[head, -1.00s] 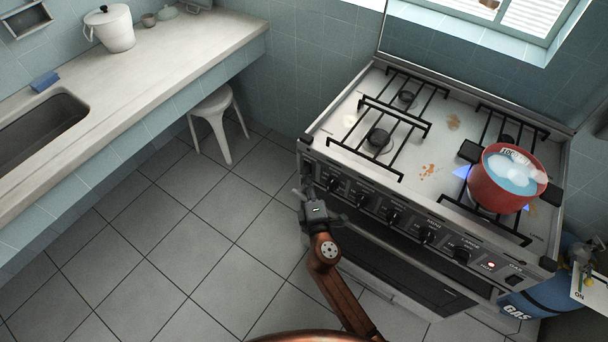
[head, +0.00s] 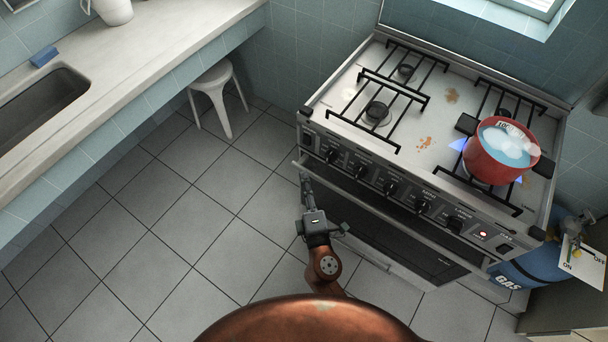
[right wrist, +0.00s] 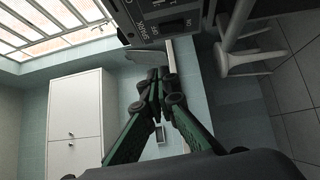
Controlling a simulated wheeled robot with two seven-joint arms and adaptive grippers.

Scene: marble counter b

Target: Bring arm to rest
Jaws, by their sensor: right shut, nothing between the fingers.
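My right gripper (head: 306,186) is in front of the stove's left front corner, above the tiled floor, with its fingers pointing away from me. In the right wrist view its two green-sided fingers (right wrist: 157,84) come together at the tips, with nothing held. The dark and copper arm behind it runs down toward my copper body at the bottom of the head view. The gripper is close to the oven door handle; I cannot tell whether they touch. My left gripper is not in view.
The stove (head: 340,118) carries a red pot (head: 496,163) on its right burner, with blue flame beneath. A blue gas cylinder (head: 540,268) stands to its right. A white stool (head: 212,82) and a sink counter (head: 150,62) are at left. The floor between is clear.

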